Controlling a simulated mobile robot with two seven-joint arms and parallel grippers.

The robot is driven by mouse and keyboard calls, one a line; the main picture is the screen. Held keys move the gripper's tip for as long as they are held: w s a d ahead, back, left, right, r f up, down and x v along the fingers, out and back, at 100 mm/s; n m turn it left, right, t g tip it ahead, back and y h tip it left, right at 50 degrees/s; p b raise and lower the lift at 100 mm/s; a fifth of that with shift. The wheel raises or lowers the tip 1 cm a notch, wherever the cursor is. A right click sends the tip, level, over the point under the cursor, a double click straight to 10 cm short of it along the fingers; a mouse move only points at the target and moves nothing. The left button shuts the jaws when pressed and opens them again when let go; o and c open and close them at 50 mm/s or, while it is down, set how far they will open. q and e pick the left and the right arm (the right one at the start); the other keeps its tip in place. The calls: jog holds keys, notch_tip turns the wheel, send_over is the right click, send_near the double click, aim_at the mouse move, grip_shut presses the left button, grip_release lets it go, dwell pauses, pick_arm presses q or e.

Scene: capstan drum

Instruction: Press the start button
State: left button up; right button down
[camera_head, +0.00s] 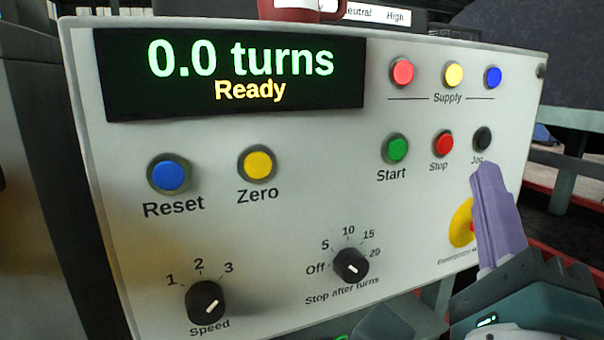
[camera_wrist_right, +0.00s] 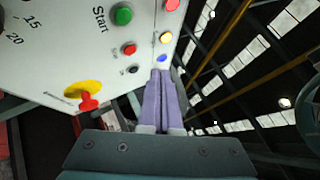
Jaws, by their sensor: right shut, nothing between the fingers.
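The green start button (camera_head: 397,149) sits on the white control panel (camera_head: 300,230), above the label "Start". It also shows in the right wrist view (camera_wrist_right: 122,15). My right gripper (camera_head: 488,170) is shut and empty, with its purple fingers in front of the panel's right part, just below the black Jog button (camera_head: 482,139). It is apart from the start button, to its lower right. In the right wrist view its fingertips (camera_wrist_right: 160,72) point toward the panel's edge near the blue supply button. The display (camera_head: 235,75) reads "0.0 turns" and "Ready". My left gripper is not in view.
The red stop button (camera_head: 442,144) sits between Start and Jog. Supply buttons line the top right. A yellow and red emergency stop (camera_head: 461,225) is partly hidden by my right gripper. Blue Reset (camera_head: 169,174), yellow Zero (camera_head: 257,165) and two black knobs occupy the left and lower panel.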

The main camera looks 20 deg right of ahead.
aim_at(396, 150)
dwell(0.3)
jog(key=w+b, duration=0.1)
jog(key=w, duration=0.2)
jog(key=w+b, duration=0.1)
jog(key=w, duration=0.4)
jog(key=shift+w+a+b, duration=0.35)
jog(key=shift+w+b, duration=0.05)
dwell(1.0)
jog(key=shift+w, duration=0.1)
dwell(0.7)
jog(key=shift+w, duration=0.3)
